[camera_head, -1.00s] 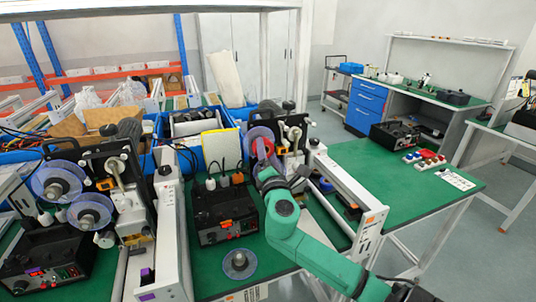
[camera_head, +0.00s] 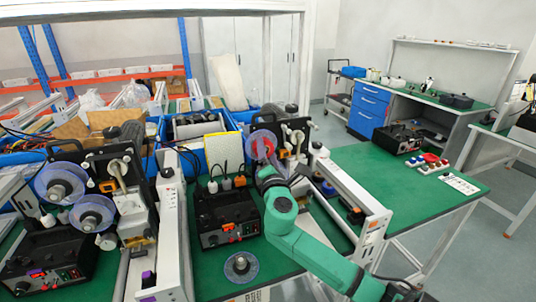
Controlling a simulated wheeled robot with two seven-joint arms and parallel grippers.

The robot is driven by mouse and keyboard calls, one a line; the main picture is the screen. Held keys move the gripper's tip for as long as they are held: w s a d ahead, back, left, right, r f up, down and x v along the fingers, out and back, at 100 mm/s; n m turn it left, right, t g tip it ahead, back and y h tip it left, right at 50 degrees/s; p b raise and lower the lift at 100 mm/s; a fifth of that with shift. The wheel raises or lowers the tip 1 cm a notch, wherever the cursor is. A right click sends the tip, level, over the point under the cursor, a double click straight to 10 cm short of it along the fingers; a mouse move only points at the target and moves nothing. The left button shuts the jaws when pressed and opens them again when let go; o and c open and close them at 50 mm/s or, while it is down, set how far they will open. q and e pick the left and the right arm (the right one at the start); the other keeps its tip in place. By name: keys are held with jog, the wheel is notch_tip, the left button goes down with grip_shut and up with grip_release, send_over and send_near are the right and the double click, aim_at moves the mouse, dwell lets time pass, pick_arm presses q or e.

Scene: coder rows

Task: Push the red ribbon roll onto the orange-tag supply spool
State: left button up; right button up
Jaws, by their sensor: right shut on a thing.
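The red ribbon roll (camera_head: 262,147) is up against the translucent spool disc (camera_head: 254,133) on the front of the right-hand coder, in the middle of the view. My right gripper (camera_head: 265,168) reaches up from below and is shut on the roll; its fingertips are small and partly hidden. I cannot tell how far the roll sits on the spool hub. An orange tag (camera_head: 281,154) shows just right of the roll on that coder. My left gripper is out of view.
A black control box (camera_head: 226,216) stands left of my right arm. A loose clear spool (camera_head: 241,266) lies on the green bench in front of it. Another coder with two clear spools (camera_head: 92,214) stands at left. A white rail (camera_head: 350,192) runs right of my arm.

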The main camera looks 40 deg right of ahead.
jog(key=o, duration=1.5)
jog(key=shift+s, duration=0.1)
jog(key=b+v, duration=0.4)
jog(key=v, duration=1)
jog(key=shift+s+a, duration=0.1)
jog(key=shift+a, duration=0.1)
